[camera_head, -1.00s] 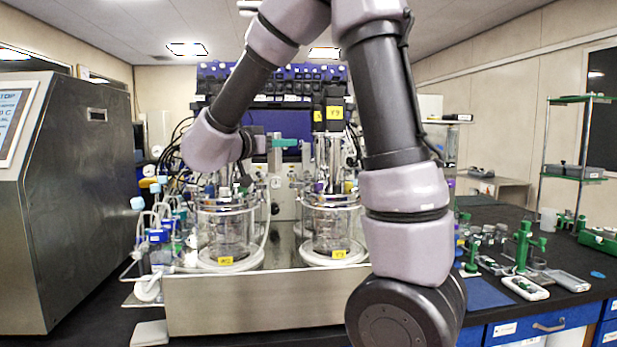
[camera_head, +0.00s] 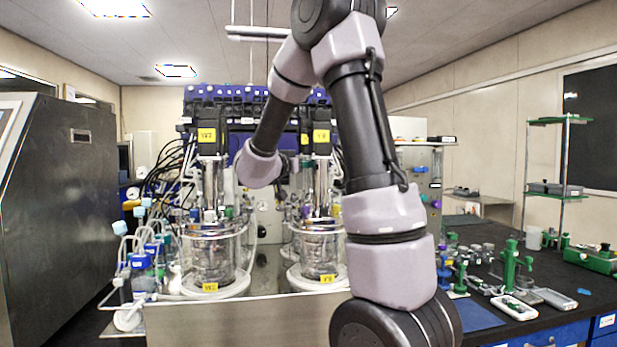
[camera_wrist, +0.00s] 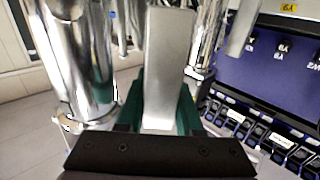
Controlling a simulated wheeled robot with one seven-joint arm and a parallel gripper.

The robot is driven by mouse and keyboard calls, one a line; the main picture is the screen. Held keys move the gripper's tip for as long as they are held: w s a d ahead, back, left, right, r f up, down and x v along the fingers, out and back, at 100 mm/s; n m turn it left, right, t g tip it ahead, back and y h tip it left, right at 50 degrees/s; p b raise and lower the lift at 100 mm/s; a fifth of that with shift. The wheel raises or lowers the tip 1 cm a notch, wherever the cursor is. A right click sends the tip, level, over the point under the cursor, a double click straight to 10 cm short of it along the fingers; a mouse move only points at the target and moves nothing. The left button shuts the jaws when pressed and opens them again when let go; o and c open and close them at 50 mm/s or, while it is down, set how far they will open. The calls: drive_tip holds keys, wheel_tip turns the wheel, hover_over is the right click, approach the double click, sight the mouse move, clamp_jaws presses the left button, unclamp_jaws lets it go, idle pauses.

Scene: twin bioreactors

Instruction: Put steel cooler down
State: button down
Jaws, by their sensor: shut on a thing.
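In the wrist view my gripper (camera_wrist: 166,108) has green fingers on both sides of a grey metal piece, which I take to be the steel cooler (camera_wrist: 169,60). The fingers and the held piece cannot be made out there.
A blue panel with dark connectors (camera_wrist: 270,70) lies close on the right in the wrist view. Tubing and blue-capped bottles (camera_head: 142,275) stand left of the reactors. A large steel cabinet (camera_head: 60,190) is at far left. The right bench holds green stands (camera_head: 510,262) and small parts.

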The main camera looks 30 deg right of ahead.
drive_tip(key=f, duration=0.3)
drive_tip(key=shift+w+d+f, duration=0.15)
drive_tip(key=shift+d+f, duration=0.1)
drive_tip(key=shift+f, duration=0.05)
drive_tip(key=c, duration=0.8)
unclamp_jaws()
drive_tip(key=shift+c, duration=0.2)
